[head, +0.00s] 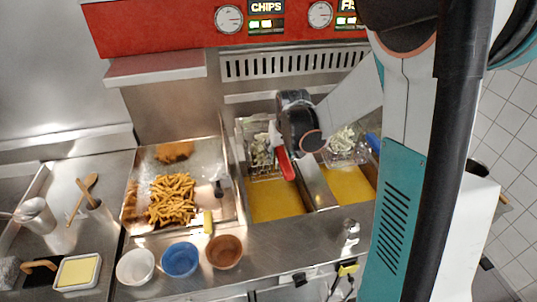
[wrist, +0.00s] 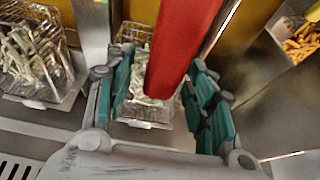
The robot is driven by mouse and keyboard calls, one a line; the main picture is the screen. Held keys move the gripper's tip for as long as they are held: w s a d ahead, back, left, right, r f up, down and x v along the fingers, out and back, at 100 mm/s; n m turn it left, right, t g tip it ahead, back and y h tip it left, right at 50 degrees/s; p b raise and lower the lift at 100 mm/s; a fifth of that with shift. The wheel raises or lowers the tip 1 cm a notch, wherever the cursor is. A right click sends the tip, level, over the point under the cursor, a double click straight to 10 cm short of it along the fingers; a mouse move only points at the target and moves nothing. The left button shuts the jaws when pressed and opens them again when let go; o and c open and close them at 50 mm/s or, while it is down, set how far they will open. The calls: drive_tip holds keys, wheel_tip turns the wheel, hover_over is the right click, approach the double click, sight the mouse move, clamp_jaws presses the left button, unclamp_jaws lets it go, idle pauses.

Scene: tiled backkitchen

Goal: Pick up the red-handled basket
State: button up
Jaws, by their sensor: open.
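The red-handled basket (head: 261,157) is a wire basket with pale food in it, set over the left fryer vat in the head view. Its red handle (head: 284,163) points down toward the front of the vat. In the wrist view the red handle (wrist: 182,45) runs between the two teal finger pads of my gripper (wrist: 160,95). The fingers are apart, one on each side of the handle, and I see a gap on the left side. Part of the basket (wrist: 140,80) shows behind the handle. My arm hides part of the basket in the head view.
A second basket (head: 345,146) with pale food hangs over the right vat (head: 352,184). A metal divider (head: 318,186) stands between the vats. A tray of chips (head: 172,199) lies left, with white, blue (head: 180,260) and brown bowls in front.

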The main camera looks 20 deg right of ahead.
drive_tip(key=shift+w+f, duration=0.1)
drive_tip(key=shift+f, duration=0.15)
clamp_jaws()
drive_tip(key=shift+r, duration=0.2)
